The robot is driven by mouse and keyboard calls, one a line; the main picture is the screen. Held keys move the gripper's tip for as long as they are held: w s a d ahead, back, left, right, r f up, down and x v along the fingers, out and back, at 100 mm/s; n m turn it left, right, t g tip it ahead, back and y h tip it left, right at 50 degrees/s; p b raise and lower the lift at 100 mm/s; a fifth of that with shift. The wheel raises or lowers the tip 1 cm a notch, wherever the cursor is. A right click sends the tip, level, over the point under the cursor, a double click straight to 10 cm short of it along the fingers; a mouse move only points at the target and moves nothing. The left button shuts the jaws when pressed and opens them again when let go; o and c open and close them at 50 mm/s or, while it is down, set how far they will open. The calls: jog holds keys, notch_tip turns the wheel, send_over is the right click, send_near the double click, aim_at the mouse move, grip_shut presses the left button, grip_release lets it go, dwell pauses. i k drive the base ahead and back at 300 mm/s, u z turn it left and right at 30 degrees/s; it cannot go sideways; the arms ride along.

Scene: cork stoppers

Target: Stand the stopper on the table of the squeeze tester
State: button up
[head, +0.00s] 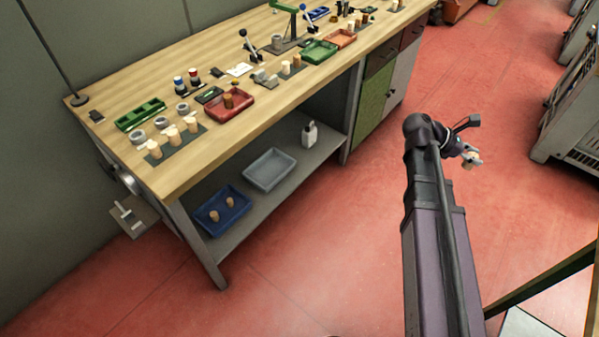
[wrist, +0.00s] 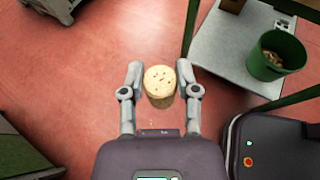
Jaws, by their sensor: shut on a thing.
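My gripper (wrist: 160,76) is shut on a pale cork stopper (wrist: 160,82) with dark specks, one finger on either side of it. In the head view my gripper (head: 471,157) is held out over the red floor, to the right of the workbench and well apart from it; the stopper (head: 467,165) shows there only small. I cannot tell for sure which device is the squeeze tester.
The wooden workbench (head: 125,85) carries trays, including a red tray (head: 246,103), and several corks on dark mats. A blue tray (head: 240,203) lies on the lower shelf. A green bin (wrist: 275,60) stands on a pale platform near my base. The red floor between is clear.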

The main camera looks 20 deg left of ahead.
aim_at(136, 225)
jog(key=i, duration=1.95)
jog(key=z, duration=0.15)
jog(key=k, duration=0.1)
jog(key=u, duration=2.45)
